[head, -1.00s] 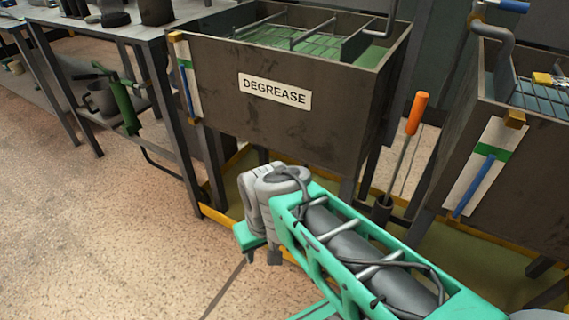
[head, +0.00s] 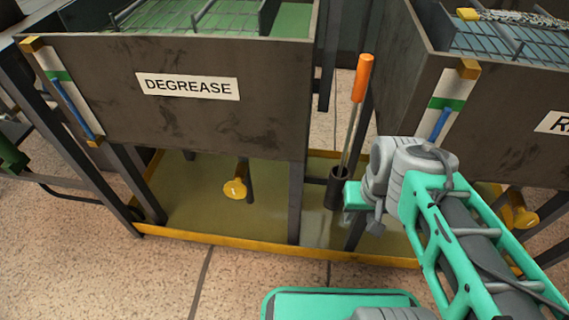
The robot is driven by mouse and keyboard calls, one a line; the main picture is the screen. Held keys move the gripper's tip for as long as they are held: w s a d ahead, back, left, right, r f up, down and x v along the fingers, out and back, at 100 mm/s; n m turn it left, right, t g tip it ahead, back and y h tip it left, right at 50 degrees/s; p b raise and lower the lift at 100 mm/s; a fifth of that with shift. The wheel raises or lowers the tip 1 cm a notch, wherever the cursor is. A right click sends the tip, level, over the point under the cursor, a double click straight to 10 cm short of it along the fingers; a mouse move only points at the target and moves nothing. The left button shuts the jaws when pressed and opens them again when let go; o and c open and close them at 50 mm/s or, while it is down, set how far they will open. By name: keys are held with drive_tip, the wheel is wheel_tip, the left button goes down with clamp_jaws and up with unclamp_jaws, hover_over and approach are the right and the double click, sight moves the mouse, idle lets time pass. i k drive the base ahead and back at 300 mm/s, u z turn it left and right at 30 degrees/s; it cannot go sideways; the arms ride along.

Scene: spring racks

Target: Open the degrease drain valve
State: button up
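The degrease tank (head: 100,75) is a dark metal box with a white DEGREASE label (head: 188,86), left of centre in the head view. Below it hangs a yellow round valve handle (head: 235,189), with a grey pipe behind it. My green and grey arm (head: 430,200) reaches in from the lower right, right of and apart from this valve. The fingertips of my gripper are not clearly seen, so its opening cannot be told.
A yellow-edged drip tray (head: 200,240) lies under the tanks. An orange-handled tool (head: 363,80) stands in a dark holder (head: 340,190) between them. A second tank (head: 540,90) at right has its own yellow valve (head: 520,212). Floor in front is free at left.

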sight(235, 190)
drive_tip(key=z, duration=0.15)
drive_tip(key=k, duration=1.3)
drive_tip(key=u, duration=1.7)
drive_tip(key=i, duration=0.45)
